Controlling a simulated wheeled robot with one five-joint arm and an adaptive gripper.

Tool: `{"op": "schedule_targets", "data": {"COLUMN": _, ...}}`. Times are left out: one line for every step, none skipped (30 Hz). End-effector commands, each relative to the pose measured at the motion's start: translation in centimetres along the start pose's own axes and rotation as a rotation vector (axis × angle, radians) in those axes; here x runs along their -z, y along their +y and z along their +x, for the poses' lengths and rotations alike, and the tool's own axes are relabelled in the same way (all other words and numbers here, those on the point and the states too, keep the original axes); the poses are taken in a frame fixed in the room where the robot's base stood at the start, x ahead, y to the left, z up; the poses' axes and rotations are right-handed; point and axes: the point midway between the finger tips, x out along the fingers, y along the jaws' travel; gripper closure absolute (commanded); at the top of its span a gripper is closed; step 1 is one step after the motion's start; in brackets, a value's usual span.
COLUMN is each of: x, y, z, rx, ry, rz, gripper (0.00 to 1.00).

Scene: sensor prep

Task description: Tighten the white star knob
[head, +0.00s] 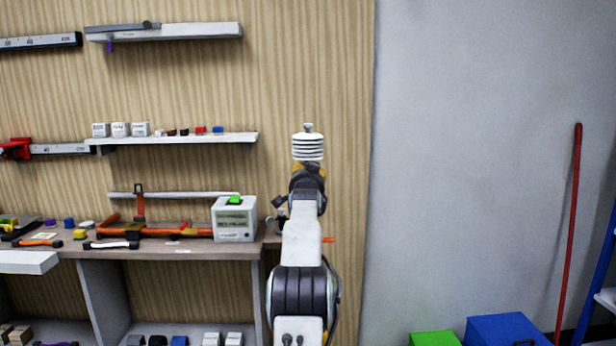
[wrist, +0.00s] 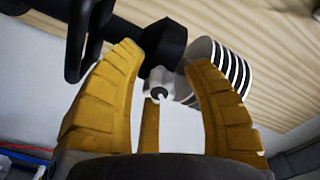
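The white star knob (wrist: 157,82) shows in the wrist view just below a black bracket (wrist: 163,42), with a dark-centred end facing the camera. My gripper (wrist: 163,62) has its yellow fingers spread, one on each side of the knob. The fingers look apart from each other, and I cannot tell whether either touches the knob. A white sensor (wrist: 218,66) with stacked discs is behind the right finger. In the head view the same sensor (head: 308,147) stands upright above my gripper (head: 308,178), and the knob is hidden behind my arm.
A workbench (head: 160,250) with tools and a white box (head: 234,219) with a green top lies to the left. Wall shelves (head: 190,139) hold small blocks. A green box (head: 435,339), a blue box (head: 505,330) and a red pole (head: 570,230) are at the right.

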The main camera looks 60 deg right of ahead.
Motion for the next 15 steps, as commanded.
{"op": "schedule_targets", "data": {"x": -0.02, "y": -0.01, "z": 0.0, "rx": 0.0, "ry": 0.0, "rz": 0.0, "gripper": 0.6}}
{"op": "schedule_targets", "data": {"x": -0.02, "y": -0.01, "z": 0.0, "rx": 0.0, "ry": 0.0, "rz": 0.0, "gripper": 0.63}}
{"op": "schedule_targets", "data": {"x": -0.02, "y": -0.01, "z": 0.0, "rx": 0.0, "ry": 0.0, "rz": 0.0, "gripper": 0.67}}
{"op": "schedule_targets", "data": {"x": -0.02, "y": -0.01, "z": 0.0, "rx": 0.0, "ry": 0.0, "rz": 0.0, "gripper": 0.69}}
{"op": "schedule_targets", "data": {"x": -0.02, "y": -0.01, "z": 0.0, "rx": 0.0, "ry": 0.0, "rz": 0.0, "gripper": 0.72}}
{"op": "schedule_targets", "data": {"x": -0.02, "y": -0.01, "z": 0.0, "rx": 0.0, "ry": 0.0, "rz": 0.0, "gripper": 0.76}}
{"op": "schedule_targets", "data": {"x": -0.02, "y": -0.01, "z": 0.0, "rx": 0.0, "ry": 0.0, "rz": 0.0, "gripper": 0.78}}
{"op": "schedule_targets", "data": {"x": -0.02, "y": -0.01, "z": 0.0, "rx": 0.0, "ry": 0.0, "rz": 0.0, "gripper": 0.81}}
{"op": "schedule_targets", "data": {"x": -0.03, "y": -0.02, "z": 0.0, "rx": 0.0, "ry": -0.001, "rz": 0.0, "gripper": 0.84}}
{"op": "schedule_targets", "data": {"x": -0.04, "y": -0.02, "z": 0.0, "rx": 0.0, "ry": -0.001, "rz": 0.0, "gripper": 0.87}}
{"op": "schedule_targets", "data": {"x": -0.04, "y": -0.02, "z": 0.0, "rx": 0.0, "ry": -0.001, "rz": 0.0, "gripper": 0.9}}
{"op": "schedule_targets", "data": {"x": -0.05, "y": -0.03, "z": 0.0, "rx": 0.0, "ry": -0.001, "rz": 0.0, "gripper": 0.93}}
{"op": "schedule_targets", "data": {"x": -0.06, "y": -0.03, "z": 0.0, "rx": 0.0, "ry": -0.001, "rz": 0.0, "gripper": 0.96}}
{"op": "schedule_targets", "data": {"x": -0.07, "y": -0.03, "z": 0.0, "rx": 0.0, "ry": -0.001, "rz": 0.0, "gripper": 0.99}}
{"op": "schedule_targets", "data": {"x": -0.07, "y": -0.03, "z": 0.0, "rx": 0.0, "ry": -0.001, "rz": 0.0, "gripper": 1.0}}
